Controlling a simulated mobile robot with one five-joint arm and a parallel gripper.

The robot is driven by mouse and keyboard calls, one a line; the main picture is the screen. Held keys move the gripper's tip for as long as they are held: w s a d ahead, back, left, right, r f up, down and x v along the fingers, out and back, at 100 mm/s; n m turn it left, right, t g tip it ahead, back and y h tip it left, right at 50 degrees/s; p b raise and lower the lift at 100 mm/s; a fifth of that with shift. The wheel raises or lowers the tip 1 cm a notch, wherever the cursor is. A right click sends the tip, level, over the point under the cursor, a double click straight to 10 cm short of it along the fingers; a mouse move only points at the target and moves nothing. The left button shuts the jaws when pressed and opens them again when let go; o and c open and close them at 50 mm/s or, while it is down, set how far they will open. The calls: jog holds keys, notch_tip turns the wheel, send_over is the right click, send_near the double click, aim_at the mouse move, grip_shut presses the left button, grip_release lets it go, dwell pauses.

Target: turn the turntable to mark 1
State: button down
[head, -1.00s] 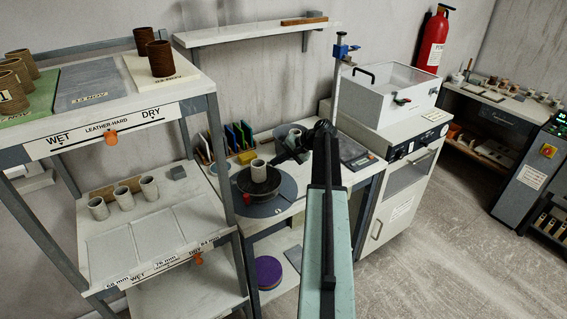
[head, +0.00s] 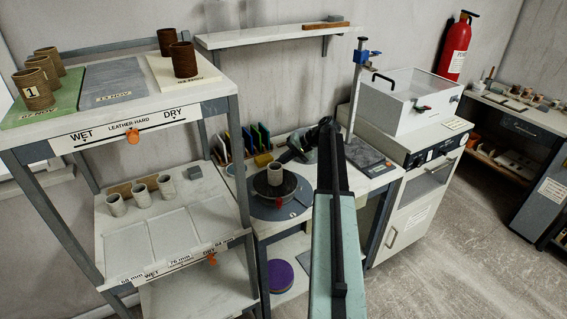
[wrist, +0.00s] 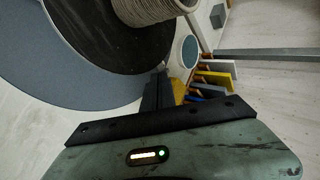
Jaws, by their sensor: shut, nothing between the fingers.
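The turntable shows in the head view as a dark wheel head (head: 262,187) over a wider blue-grey disc (head: 262,211). A pale ribbed clay cylinder (head: 275,174) stands upright on it. A small red piece (head: 279,203) shows at the near side, with a small pale mark on the disc to its right; I cannot read it. My gripper (head: 284,157) is shut and empty, just behind and right of the cylinder. In the wrist view my shut fingers (wrist: 160,88) point at the dark wheel's edge, beside the blue-grey disc (wrist: 50,85); I cannot tell whether they touch.
A scale (head: 368,158) with a blue-clamped post is to the right. A shelf rack (head: 240,150) with clay cylinders stands close on the left.

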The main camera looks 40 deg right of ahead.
jog(key=shift+w+a+n+g+y, duration=0.15)
jog(key=shift+w+n+g+y, duration=0.15)
jog(key=shift+w+n, duration=0.2)
jog(key=shift+w+a, duration=0.3)
jog(key=shift+a, duration=0.25)
jog(key=shift+w+a, duration=0.25)
jog(key=shift+a, duration=0.25)
jog(key=shift+w+a, duration=0.15)
jog(key=shift+a, duration=0.05)
jog(key=shift+d, duration=0.1)
jog(key=shift+d, duration=0.3)
jog(key=d, duration=0.2)
jog(key=shift+d, duration=0.35)
jog(key=s+d+r+p, duration=0.1)
jog(key=d+r+p, duration=0.5)
jog(key=d, duration=0.2)
jog(key=shift+s+r+p, duration=0.4)
